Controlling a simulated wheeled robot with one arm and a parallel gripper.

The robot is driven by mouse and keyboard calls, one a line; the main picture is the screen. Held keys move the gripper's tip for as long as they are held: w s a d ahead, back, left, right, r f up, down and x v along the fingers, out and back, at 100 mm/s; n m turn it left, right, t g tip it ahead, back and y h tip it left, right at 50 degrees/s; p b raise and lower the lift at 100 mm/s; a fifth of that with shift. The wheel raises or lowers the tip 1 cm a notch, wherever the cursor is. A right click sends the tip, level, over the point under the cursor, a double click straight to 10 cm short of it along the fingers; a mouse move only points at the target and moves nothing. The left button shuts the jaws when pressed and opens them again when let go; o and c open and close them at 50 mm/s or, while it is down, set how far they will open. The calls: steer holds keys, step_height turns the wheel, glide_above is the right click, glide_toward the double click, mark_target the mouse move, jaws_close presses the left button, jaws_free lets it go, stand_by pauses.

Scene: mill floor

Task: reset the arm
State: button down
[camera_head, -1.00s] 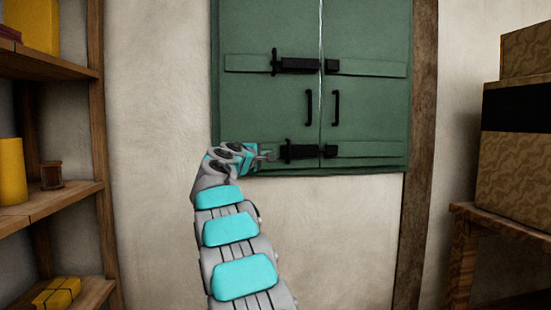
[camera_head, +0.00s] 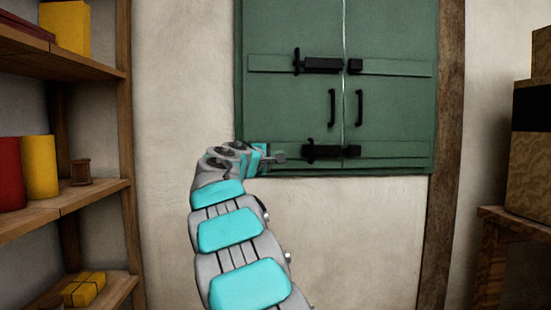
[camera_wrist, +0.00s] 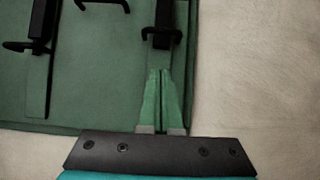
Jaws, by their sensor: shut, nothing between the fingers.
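My gripper (camera_head: 279,158) is at the lower left of the green shutters (camera_head: 290,105), just left of the lower black bolt (camera_head: 325,151). In the wrist view my gripper's fingers (camera_wrist: 161,72) are together, with nothing seen between them, and point toward the black bolt (camera_wrist: 162,30). A small gap seems to lie between the fingertips and the bolt, but I cannot tell if they touch. The arm reaches up from the bottom of the head view, bent at the wrist.
Stacked boxes (camera_head: 530,165) stand on a wooden table (camera_head: 510,222) at the right. The plaster wall (camera_head: 340,235) below the shutters is bare.

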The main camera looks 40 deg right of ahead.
steer(key=s+a+f+m+g+y, duration=0.1)
steer(key=s+a+f+g+y, duration=0.15)
steer(key=s+f, duration=0.4)
steer(key=s+a+f+m+g+y, duration=0.1)
steer(key=s+a+f+m+y, duration=0.2)
steer(key=s+f, duration=0.4)
steer(key=s+a+f+g+y+p, duration=0.1)
steer(key=s+a+f+g+y, duration=0.2)
steer(key=s+a+f, duration=1.1)
steer(key=s+a+f+m+g+y+p, duration=0.1)
steer(key=s+a+f+g+y, duration=0.2)
steer(key=s+a+f+y, duration=0.5)
steer(key=s+a+f, duration=0.3)
steer(key=s+a, duration=0.2)
steer(key=s, duration=0.1)
steer(key=s+a+f, duration=0.3)
steer(key=s+a, duration=0.1)
steer(key=s, duration=0.3)
steer(key=shift+a, duration=0.35)
